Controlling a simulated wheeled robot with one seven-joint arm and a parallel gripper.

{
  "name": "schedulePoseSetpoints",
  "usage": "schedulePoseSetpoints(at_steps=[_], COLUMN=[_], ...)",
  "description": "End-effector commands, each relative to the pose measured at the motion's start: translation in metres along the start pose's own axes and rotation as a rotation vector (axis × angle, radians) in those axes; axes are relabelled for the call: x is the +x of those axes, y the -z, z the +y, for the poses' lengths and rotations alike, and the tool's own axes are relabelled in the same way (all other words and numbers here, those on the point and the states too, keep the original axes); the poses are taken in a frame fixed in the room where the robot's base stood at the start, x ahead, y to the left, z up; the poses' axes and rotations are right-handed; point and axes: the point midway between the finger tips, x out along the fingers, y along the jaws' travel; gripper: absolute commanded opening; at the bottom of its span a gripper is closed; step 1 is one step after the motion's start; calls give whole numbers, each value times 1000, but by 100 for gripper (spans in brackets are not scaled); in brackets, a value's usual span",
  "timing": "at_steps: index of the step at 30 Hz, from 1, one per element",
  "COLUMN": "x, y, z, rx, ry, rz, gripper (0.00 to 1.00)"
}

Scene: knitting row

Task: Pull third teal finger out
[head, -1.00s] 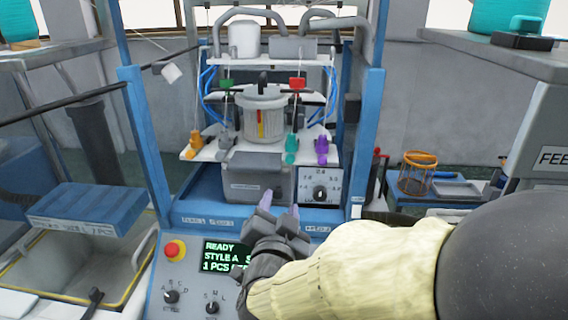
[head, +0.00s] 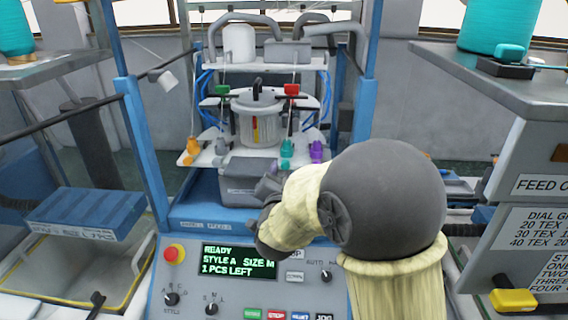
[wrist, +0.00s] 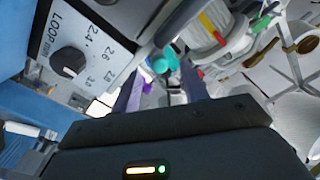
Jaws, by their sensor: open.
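The teal finger (head: 287,152) hangs at the front edge of the white shelf of the knitting machine, third from the left. An orange finger (head: 192,150) and a grey one (head: 221,146) are to its left, and a purple one (head: 316,151) is to its right. My gripper (head: 268,186) is below and in front of the teal finger, before the grey box, partly hidden by my arm. In the wrist view my gripper (wrist: 163,92) has its two fingers apart with nothing held. The teal finger (wrist: 165,60) shows beyond the fingertips, apart from them.
The grey box (head: 245,182) stands under the shelf. The loop dial (wrist: 68,62) is close on the left in the wrist view. Blue frame posts (head: 142,145) flank the machine. The control panel (head: 238,262) reads READY. A feed cabinet (head: 500,80) stands at right.

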Motion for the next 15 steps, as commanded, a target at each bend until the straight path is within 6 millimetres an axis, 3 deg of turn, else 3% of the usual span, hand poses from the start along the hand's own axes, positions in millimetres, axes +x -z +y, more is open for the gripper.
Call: schedulePoseSetpoints(at_steps=[6, 15], x=[29, 34], y=[1, 2], z=[0, 3], rx=[0, 0], ry=[-1, -5], rz=[0, 3], gripper=[44, 44])
